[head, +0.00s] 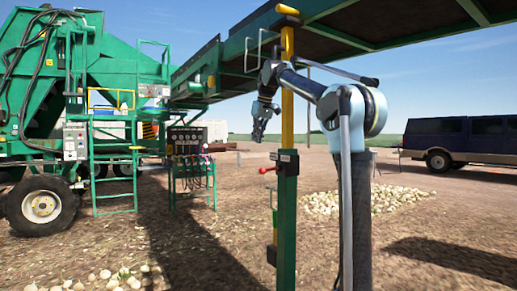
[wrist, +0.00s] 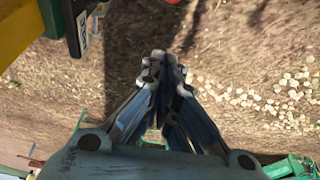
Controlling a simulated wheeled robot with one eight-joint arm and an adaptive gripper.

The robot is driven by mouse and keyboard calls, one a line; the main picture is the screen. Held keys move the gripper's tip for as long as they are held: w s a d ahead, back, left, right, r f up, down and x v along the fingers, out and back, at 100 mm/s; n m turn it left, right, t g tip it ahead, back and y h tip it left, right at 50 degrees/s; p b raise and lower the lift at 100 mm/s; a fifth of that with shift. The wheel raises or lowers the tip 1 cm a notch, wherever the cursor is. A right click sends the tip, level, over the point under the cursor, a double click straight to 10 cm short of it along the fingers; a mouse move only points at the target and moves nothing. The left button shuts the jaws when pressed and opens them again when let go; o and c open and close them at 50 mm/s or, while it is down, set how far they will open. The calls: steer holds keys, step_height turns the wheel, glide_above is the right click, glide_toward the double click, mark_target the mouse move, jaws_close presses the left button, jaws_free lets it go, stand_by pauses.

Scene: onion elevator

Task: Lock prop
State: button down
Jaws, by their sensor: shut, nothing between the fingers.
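The prop is an upright post with a yellow inner bar (head: 287,105) and a green outer sleeve (head: 287,228), under the raised conveyor. A lever with a red knob (head: 265,171) sticks out to the left near the sleeve's top. My gripper (head: 258,136) is shut and empty, left of the yellow bar and above the lever, apart from it. In the wrist view, my gripper's closed fingers (wrist: 164,72) point over bare ground. There the yellow bar (wrist: 22,28) is at the upper left, and part of the red knob (wrist: 173,1) shows at the top edge.
The green conveyor (head: 350,32) runs overhead. A control stand (head: 190,160) and a large green machine (head: 110,70) stand at the left. An onion pile (head: 345,203) lies behind my arm, and a dark blue truck (head: 460,140) is at right.

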mark_target(271, 169)
step_height(271, 169, down, 11)
steer(key=shift+s+d+r, duration=0.15)
steer(key=shift+s+r, duration=0.05)
steer(key=shift+s, duration=0.05)
stand_by(0.3)
steer(key=shift+s, duration=0.1)
stand_by(0.4)
